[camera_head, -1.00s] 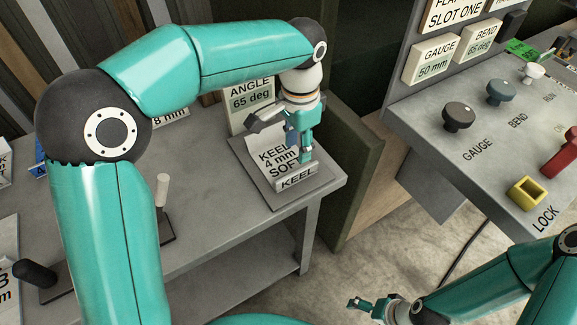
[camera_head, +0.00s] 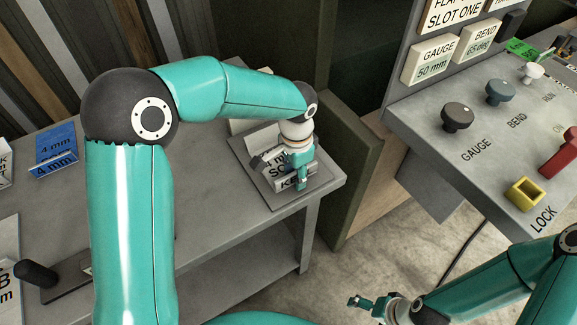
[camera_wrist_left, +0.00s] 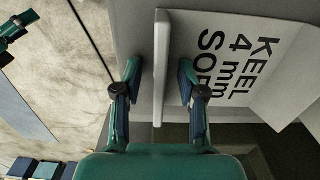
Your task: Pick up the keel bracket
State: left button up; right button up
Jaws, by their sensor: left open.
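The keel bracket (camera_head: 262,138) is a grey bent sheet lettered KEEL, 4 mm, SOFT. It lies on a flat grey plate (camera_head: 245,167) at the bench's right end. My left gripper (camera_head: 281,172) is low over it and partly hides the lettering. In the left wrist view, the bracket (camera_wrist_left: 240,28) fills the upper right, and its thin upright flange stands between the two open fingers of my left gripper (camera_wrist_left: 160,70). Gaps show on both sides of the flange. My right gripper (camera_head: 373,304) is away at the bottom, over the floor; its jaws are too small to judge.
The grey bench (camera_head: 215,215) also bears a blue 4 mm piece (camera_head: 56,146) and a black-knobbed handle (camera_head: 35,273) at left. A dark green panel (camera_head: 350,165) stands just right of the bracket. A control console (camera_head: 470,125) with knobs is further right.

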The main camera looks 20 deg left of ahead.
pick_arm(q)
grip_shut()
jog(key=shift+r, duration=0.1)
dwell(0.4)
